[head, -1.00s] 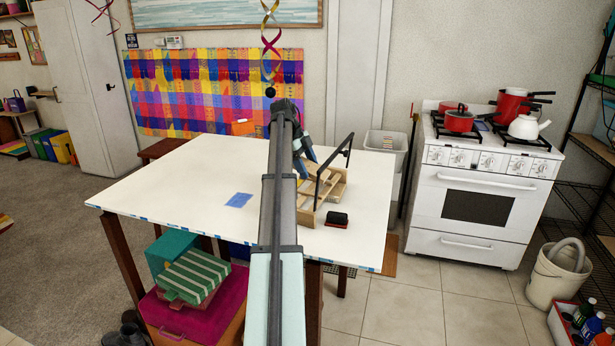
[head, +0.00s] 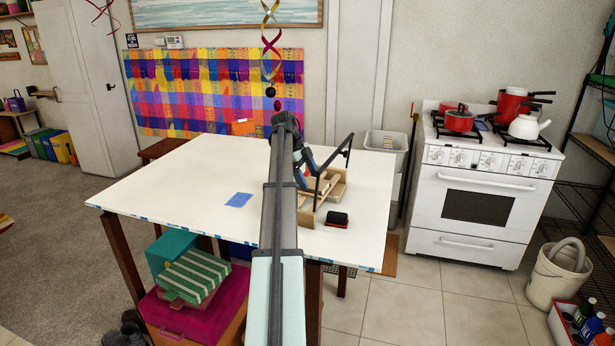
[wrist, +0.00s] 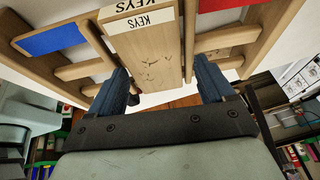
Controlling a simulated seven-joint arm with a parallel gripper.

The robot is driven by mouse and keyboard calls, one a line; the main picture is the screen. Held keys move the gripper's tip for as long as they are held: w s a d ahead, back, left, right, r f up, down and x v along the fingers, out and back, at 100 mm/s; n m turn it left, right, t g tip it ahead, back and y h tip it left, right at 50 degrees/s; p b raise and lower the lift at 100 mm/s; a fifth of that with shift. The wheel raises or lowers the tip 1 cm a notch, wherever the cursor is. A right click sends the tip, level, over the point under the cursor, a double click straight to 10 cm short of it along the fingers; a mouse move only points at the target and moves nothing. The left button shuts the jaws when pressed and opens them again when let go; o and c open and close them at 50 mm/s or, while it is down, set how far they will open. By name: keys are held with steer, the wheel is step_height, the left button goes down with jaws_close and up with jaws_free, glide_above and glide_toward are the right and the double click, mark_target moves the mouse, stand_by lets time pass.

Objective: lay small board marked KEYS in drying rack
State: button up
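The pale wooden board marked KEYS (wrist: 155,62) fills the upper middle of the wrist view, with a white label on its end and on its face. My gripper (wrist: 162,75) has its two blue fingers on either side of the board. The left finger looks close against its edge; whether both fingers press on it is unclear. The wooden drying rack (wrist: 72,70) shows with slats on both sides of the board. In the head view the rack (head: 334,187) stands on the table under my gripper (head: 309,168); my arm partly hides it, and the board cannot be made out there.
The rack stands on a white table (head: 175,190). A black rail (head: 336,164) rises beside it. A red and black pad (head: 337,219) lies in front. A stove (head: 480,195) stands to the right.

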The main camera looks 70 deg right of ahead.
steer(key=shift+o, duration=0.7)
steer(key=shift+v, duration=3.95)
